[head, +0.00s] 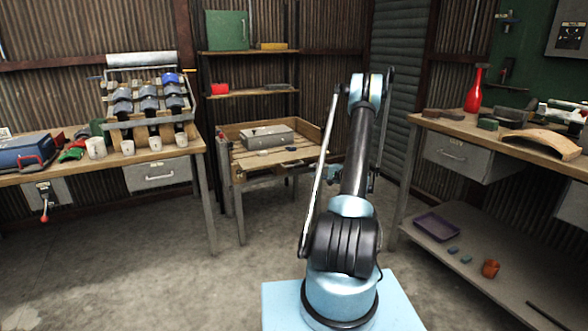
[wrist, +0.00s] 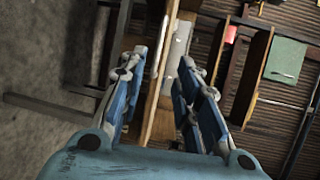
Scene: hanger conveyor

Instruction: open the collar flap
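I cannot make out a collar flap for certain in either view. A grey metal box (head: 267,137) with a lid sits in a shallow wooden tray table (head: 230,160) at the back middle. In the wrist view a pale grey piece (wrist: 180,42), likely that box, shows beyond my fingers beside the tilted wooden boards. My gripper (wrist: 159,72) is open, with its two blue fingers well apart and nothing held between them. In the head view my arm stands in front of the tray's right side and mostly hides the gripper.
A left bench (head: 180,148) holds a rack of dark rolls (head: 150,103), white cups and a blue toolbox (head: 25,152). A right bench (head: 440,127) carries a red bottle (head: 474,92) and a curved wooden piece (head: 540,143). Shelves hang behind the tray. The floor between is clear.

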